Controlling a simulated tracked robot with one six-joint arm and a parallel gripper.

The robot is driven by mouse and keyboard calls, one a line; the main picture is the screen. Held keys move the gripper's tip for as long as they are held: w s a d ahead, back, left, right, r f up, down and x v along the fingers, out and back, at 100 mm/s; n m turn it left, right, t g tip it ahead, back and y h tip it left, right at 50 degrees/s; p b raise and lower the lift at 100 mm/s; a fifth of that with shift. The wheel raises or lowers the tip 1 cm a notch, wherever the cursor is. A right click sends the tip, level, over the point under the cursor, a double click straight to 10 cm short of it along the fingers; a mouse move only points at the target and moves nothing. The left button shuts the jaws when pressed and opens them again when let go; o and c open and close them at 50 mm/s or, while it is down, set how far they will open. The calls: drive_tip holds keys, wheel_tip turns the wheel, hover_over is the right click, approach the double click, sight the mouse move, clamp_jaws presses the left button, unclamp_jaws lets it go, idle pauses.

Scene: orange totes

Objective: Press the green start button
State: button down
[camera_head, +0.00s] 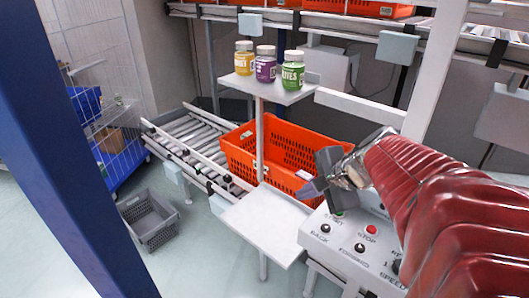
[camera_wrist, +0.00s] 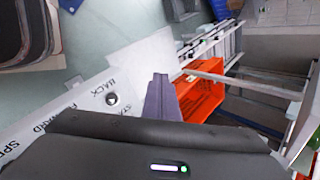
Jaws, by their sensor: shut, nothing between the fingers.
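The white control panel (camera_head: 345,245) stands at the lower right in the head view, with BACK, STOP and SPEED labels and a red stop button (camera_head: 371,230). A small piece of the green start button (camera_head: 338,213) seems to show just under my gripper, mostly hidden. My gripper (camera_head: 304,191) is shut and empty, above the panel's far left edge, its fingers pointing left. In the wrist view the shut fingers (camera_wrist: 160,78) reach past the panel (camera_wrist: 85,105). Part of the START label shows left of them; the green button is hidden there. Contact with the panel cannot be told.
An orange tote (camera_head: 285,150) sits on the roller conveyor (camera_head: 195,135) behind the panel. A white stand (camera_head: 262,88) holds yellow, purple and green jars. A lower white plate (camera_head: 265,222) is left of the panel. A grey crate (camera_head: 150,220) stands on the floor.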

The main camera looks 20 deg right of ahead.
drive_tip(key=s+d+r+m+t, duration=0.1)
drive_tip(key=d+r+m, duration=0.1)
drive_tip(key=d+m, duration=0.5)
drive_tip(key=d, duration=0.5)
drive_tip(key=shift+s+d+t+h, duration=0.15)
drive_tip(key=shift+s+t+h, duration=0.15)
drive_tip(key=shift+h, duration=0.1)
drive_tip(key=shift+f, duration=0.2)
hover_over(342, 213)
drive_tip(key=shift+s+f, duration=0.15)
drive_tip(key=shift+f, duration=4.1)
drive_tip(key=shift+f, duration=0.85)
drive_tip(key=shift+r, duration=0.9)
drive_tip(key=shift+r, duration=0.15)
